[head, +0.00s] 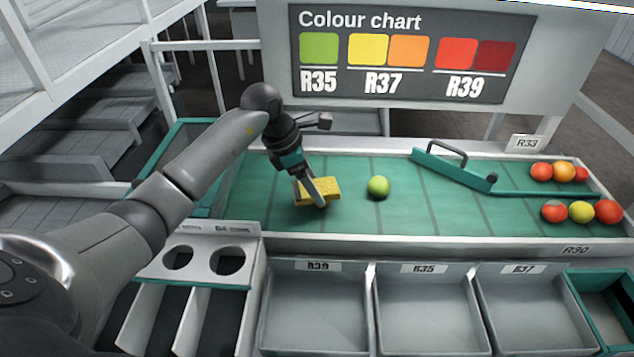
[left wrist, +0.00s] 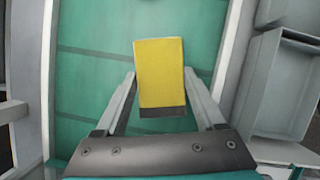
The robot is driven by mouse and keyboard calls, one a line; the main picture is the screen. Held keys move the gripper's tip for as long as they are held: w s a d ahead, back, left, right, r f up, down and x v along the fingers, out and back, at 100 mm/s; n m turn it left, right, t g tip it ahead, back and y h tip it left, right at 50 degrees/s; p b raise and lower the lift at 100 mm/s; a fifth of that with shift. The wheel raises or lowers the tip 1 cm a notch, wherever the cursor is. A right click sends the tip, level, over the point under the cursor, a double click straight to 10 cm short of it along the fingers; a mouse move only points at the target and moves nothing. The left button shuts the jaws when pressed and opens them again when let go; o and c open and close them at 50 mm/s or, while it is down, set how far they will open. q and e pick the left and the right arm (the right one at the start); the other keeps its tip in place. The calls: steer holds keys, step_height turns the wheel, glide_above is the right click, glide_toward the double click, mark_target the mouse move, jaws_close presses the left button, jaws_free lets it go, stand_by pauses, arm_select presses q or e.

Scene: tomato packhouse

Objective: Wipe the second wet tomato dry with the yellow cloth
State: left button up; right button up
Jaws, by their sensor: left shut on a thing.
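My left gripper (head: 318,193) is shut on the yellow cloth (head: 326,187), a folded block shape, over the left part of the green belt. In the left wrist view the yellow cloth (left wrist: 159,75) shows between the two fingers (left wrist: 160,88). A green tomato (head: 378,187) sits on the belt just right of the cloth, apart from it. I cannot tell from here whether it is wet. Several red, orange and yellow tomatoes (head: 580,211) lie at the belt's right end. My right gripper is not in view.
A green gate bar with a handle (head: 452,170) lies across the belt, with the far-right tomatoes beyond it. Open bins labelled R39 (head: 314,312), R35 (head: 428,314) and R37 (head: 535,315) stand in front. A holder with two round holes (head: 203,258) is at left. A colour chart (head: 400,55) stands behind.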

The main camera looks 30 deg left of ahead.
mark_target(332, 185)
arm_select(q)
steer(key=shift+s+f, duration=0.15)
steer(key=shift+f, duration=0.2)
steer(key=shift+d, duration=0.2)
steer(key=shift+c, duration=0.7)
steer(key=shift+w+d+b, duration=0.5)
steer(key=shift+w+d, duration=0.9)
steer(key=shift+d, duration=0.1)
steer(key=shift+a, duration=0.1)
steer(key=shift+s+a+p, duration=0.35)
steer(key=shift+s+a, duration=1.1)
steer(key=shift+a, duration=0.2)
steer(key=shift+d, duration=0.1)
